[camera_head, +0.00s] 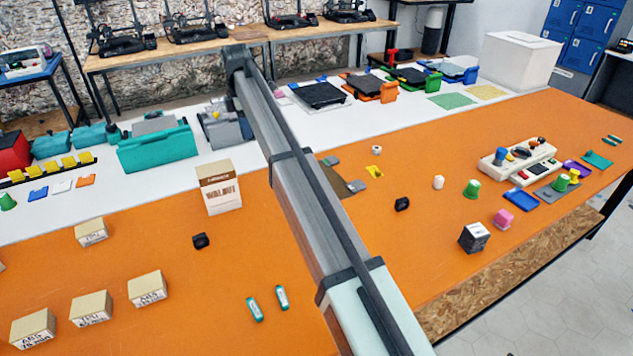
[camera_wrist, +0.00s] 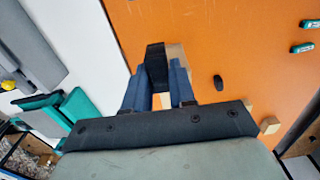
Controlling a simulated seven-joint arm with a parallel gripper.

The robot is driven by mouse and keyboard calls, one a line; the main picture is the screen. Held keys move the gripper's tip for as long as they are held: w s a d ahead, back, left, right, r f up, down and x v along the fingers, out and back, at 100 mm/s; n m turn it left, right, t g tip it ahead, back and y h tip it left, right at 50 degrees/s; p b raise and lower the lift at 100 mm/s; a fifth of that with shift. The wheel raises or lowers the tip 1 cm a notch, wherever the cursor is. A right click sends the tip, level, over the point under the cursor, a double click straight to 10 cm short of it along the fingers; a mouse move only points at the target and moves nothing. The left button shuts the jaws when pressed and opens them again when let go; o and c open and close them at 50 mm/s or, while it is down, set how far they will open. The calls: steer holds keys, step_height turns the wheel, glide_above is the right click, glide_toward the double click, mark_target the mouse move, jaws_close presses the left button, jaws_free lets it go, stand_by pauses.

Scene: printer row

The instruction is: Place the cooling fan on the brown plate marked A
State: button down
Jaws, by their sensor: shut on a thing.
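My gripper (camera_wrist: 157,80) has its two blue fingers shut on a dark, block-like thing in the wrist view, which I take to be the cooling fan (camera_wrist: 155,65). Its details are hard to make out. In the head view my arm crosses the middle, and neither my gripper nor the held thing can be made out there. A brown plate (camera_head: 333,182) lies on the orange table just right of my arm and is partly hidden by it. Small grey pieces (camera_head: 357,186) show at its edges. I cannot read any letter on it.
A tall WALNUT box (camera_head: 221,190) stands left of my arm; a tan box also shows behind the fingers (camera_wrist: 175,54). Printers line the back strip.

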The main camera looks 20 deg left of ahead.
steer(key=w+d, duration=0.5)
steer(key=d, duration=0.4)
steer(key=w+d, duration=0.6)
steer(key=d, duration=0.3)
steer(key=shift+s+a+f, duration=0.1)
steer(key=shift+s+f, duration=0.05)
steer(key=shift+f, duration=5.15)
steer(key=shift+s+a+f, duration=0.1)
steer(key=shift+f, duration=5.15)
steer(key=shift+f, duration=0.1)
steer(key=c, duration=0.9)
jaws_free()
steer(key=shift+c, duration=0.2)
step_height(320, 180, up, 12)
